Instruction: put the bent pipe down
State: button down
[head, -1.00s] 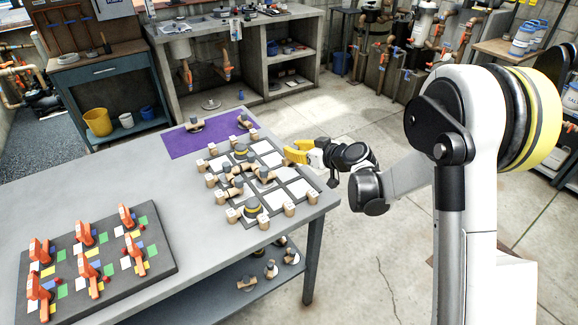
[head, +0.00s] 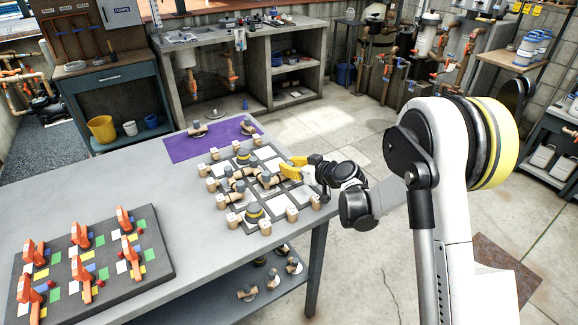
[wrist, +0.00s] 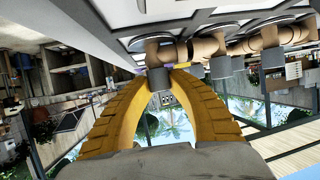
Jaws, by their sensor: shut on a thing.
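The bent pipe (wrist: 160,50), tan with grey ends, is at my fingertips in the wrist view. My gripper (wrist: 172,70) has its yellow fingers curved together and shut on it; the exact contact is partly hidden. In the head view my gripper (head: 282,171) reaches in from the right, low over the dark grid board (head: 244,227) with white squares. A tan pipe piece (head: 268,180) shows just left of the fingertips. I cannot tell whether the held pipe touches the board.
Several similar tan pipe pieces stand on and around the grid. A purple mat (head: 181,151) with two pieces lies behind it. A dark board (head: 150,277) with orange clamps is at the front left. The grey table (head: 120,190) is bare between them.

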jog(key=shift+s+f+b, duration=0.25)
jog(key=shift+f+b, duration=0.1)
jog(key=shift+f, duration=0.1)
jog(key=c, duration=1.3)
grip_release()
jog(key=shift+f, duration=0.1)
jog(key=shift+o, duration=0.2)
jog(key=shift+r+p, duration=0.3)
jog(key=shift+p, duration=0.05)
jog(key=s+d+r+m+g+h+p, duration=0.15)
jog(key=s+d+r+p, duration=0.25)
jog(key=s+d+r, duration=0.65)
jog(key=s+d+r+m+h, duration=0.2)
jog(key=s+d, duration=0.1)
jog(key=s, duration=0.6)
jog(key=s+d+r+m+g+h, duration=0.1)
jog(key=s+d+r+m+h, duration=0.1)
jog(key=s, duration=0.7)
jog(key=s+d+r+m+h, duration=0.1)
jog(key=s+d+m+h, duration=0.2)
jog(key=s+d, duration=0.3)
jog(key=s, duration=0.4)
jog(key=shift+r+h, duration=0.35)
jog(key=shift+r, duration=0.05)
